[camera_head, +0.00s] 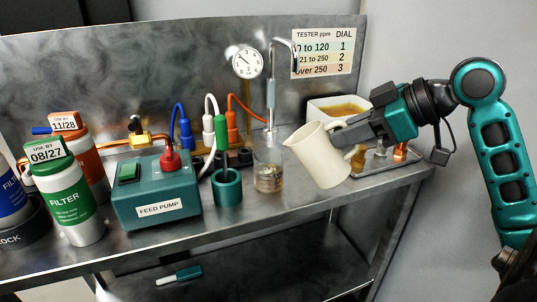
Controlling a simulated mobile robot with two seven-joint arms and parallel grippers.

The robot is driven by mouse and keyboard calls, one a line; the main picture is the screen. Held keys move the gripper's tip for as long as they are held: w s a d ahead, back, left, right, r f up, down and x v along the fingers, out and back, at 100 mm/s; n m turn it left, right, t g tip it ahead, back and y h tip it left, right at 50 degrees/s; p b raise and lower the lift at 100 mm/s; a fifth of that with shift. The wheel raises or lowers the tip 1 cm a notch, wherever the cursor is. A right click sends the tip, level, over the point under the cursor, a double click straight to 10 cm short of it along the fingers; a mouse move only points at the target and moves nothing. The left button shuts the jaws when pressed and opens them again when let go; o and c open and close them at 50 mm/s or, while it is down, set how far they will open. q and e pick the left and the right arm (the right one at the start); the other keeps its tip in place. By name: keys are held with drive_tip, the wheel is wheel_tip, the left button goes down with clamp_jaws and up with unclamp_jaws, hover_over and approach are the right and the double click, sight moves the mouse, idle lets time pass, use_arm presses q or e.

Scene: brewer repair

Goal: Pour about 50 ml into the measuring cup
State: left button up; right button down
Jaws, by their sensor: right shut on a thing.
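A cream pitcher (318,158) is held by my right gripper (342,138) at its right side. The pitcher is tilted to the left, its spout toward the measuring cup. A clear measuring cup (268,172) stands on the steel bench just left of the pitcher, with a little brownish content low in it. I cannot read its level, and no stream shows between the two. The gripper's fingertips are partly hidden by the pitcher. My left gripper is not in view.
A teal feed pump (155,192) and a teal round holder (227,188) stand left of the cup. A tap (271,90) rises behind it. A white bowl (338,108) and a metal tray (385,161) are at right. Filter bottles (66,200) crowd the left.

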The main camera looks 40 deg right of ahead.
idle(0.4)
drive_tip(key=shift+s+d+f+b, duration=0.2)
drive_tip(key=shift+f+b, duration=0.2)
drive_tip(key=shift+b, duration=0.15)
use_arm(q)
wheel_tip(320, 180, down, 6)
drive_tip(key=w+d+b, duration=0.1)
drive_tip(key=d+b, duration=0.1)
drive_tip(key=b, duration=0.6)
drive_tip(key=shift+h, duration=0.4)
use_arm(e)
drive_tip(key=s+d+f+m+t+y, duration=0.1)
drive_tip(key=s+d+f+t+y, duration=0.2)
drive_tip(key=t, duration=0.3)
drive_tip(key=shift+s+d+f+y, duration=0.35)
drive_tip(key=shift+s+f+y, duration=0.15)
drive_tip(key=shift+s+f, duration=0.25)
